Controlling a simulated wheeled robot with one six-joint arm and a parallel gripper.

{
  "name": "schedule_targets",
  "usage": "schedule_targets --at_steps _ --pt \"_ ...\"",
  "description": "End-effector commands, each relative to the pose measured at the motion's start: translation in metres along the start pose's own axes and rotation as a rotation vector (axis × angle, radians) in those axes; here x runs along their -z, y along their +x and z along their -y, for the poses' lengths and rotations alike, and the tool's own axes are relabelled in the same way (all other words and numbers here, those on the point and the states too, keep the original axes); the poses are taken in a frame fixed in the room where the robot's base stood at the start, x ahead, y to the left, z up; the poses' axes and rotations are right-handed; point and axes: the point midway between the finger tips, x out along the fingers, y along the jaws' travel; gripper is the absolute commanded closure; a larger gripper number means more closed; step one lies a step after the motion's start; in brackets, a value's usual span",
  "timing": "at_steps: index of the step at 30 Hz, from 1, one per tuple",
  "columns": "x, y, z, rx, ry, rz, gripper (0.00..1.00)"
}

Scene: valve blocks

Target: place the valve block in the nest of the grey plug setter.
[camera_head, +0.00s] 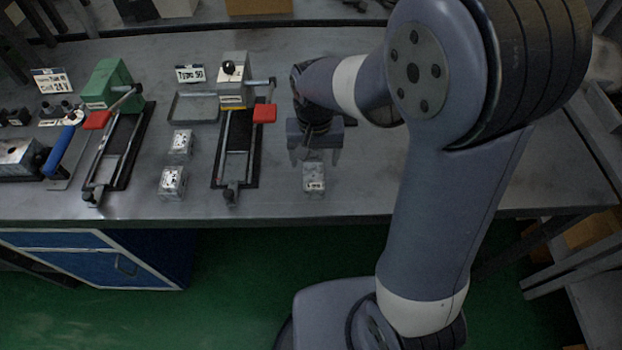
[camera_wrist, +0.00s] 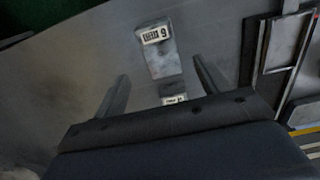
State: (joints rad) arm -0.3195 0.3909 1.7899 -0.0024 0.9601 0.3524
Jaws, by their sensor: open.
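A silver valve block (camera_head: 314,178) with a small white label stands on the bench below my gripper (camera_head: 315,158). In the wrist view the labelled block (camera_wrist: 160,52) lies just beyond and between the two fingertips. My gripper is open, its fingers apart, with nothing between them that I can see held. The grey plug setter (camera_head: 236,92), with a black knob, a red-ended lever and a dark slide rail, stands left of my gripper. Its nest is too small to make out. Two more silver blocks, one (camera_head: 181,144) behind the other (camera_head: 172,183), stand left of the grey setter's rail.
A green setter (camera_head: 108,88) with a red lever end stands further left. A grey tray (camera_head: 194,107) and a "Type 50" sign (camera_head: 190,74) are by the grey setter. The bench right of my gripper is clear.

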Motion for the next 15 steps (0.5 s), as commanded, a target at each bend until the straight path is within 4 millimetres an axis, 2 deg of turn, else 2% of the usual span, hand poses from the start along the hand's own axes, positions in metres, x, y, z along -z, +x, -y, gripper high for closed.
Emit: schedule_targets --at_steps 3,8,15 --pt "-0.001 0.015 0.000 0.000 0.001 0.003 0.29" --pt "-0.002 0.026 0.000 0.000 0.002 0.004 0.29" --pt "-0.004 0.061 0.002 0.000 0.002 0.004 0.29"
